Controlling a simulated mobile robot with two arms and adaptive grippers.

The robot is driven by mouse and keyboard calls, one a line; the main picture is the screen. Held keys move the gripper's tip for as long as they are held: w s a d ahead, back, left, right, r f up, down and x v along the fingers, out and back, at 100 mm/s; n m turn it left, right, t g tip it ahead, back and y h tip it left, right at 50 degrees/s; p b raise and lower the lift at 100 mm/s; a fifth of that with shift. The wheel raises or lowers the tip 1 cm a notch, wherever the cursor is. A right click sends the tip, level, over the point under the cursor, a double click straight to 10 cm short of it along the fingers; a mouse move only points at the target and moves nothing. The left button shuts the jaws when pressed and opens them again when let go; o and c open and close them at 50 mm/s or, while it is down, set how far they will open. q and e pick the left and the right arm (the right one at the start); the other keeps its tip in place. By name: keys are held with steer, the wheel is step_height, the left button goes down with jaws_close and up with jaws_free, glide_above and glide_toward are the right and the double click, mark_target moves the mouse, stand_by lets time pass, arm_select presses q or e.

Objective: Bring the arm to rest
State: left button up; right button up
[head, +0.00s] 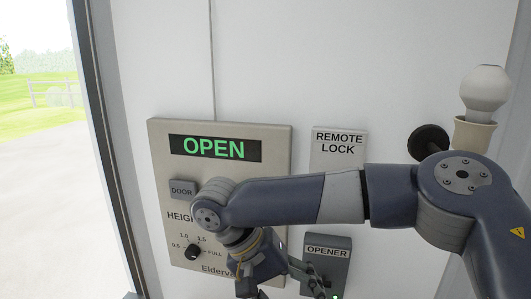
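My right arm comes in from the right and reaches left across the wall. Its wrist bends down in front of the lower right part of a beige control panel (270,145). My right gripper (288,284) is at the bottom edge, between the panel and the grey opener box (337,262). It is partly cut off and hidden by the wrist, so I cannot tell how far its fingers are apart. The panel's display (214,148) reads OPEN in green. The door button (181,190) and height dial (193,252) are on the panel's left side. My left gripper is not in view.
A remote lock plate (338,147) is above my forearm. A black round knob (429,142) and a white bulb (485,88) in a socket are at the right, near my elbow. The opening at the left shows paving (45,190) and grass outside.

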steer(key=s+a+f+n+g+y, duration=0.1)
steer(key=s+a+f+n+y, duration=0.9)
steer(key=s+a+f, duration=0.55)
steer(key=w+d+f+m+t+y, duration=0.25)
steer(key=d+f+m+t, duration=0.35)
steer(key=d, duration=0.8)
steer(key=s+d+f+m+g+h, duration=0.1)
steer(key=s+d+f+h, duration=0.25)
steer(key=d, duration=0.55)
steer(key=s+d+f+m+h, duration=0.1)
steer(key=s+d+f+h, duration=0.2)
steer(key=d, duration=0.6)
step_height(320, 180, down, 30)
steer(key=a+g+b, duration=0.1)
steer(key=b, duration=0.6)
steer(key=s+d+f+b, duration=0.1)
steer(key=s+f+b, duration=0.2)
steer(key=s+f, duration=0.6)
steer(key=s+d+f+g+b, duration=0.1)
steer(key=s+f+b, duration=0.3)
steer(key=s+f, duration=0.5)
step_height(320, 180, down, 8)
steer(key=shift+s+d+f, duration=0.1)
steer(key=shift+s+d, duration=0.3)
steer(key=shift+d, duration=0.1)
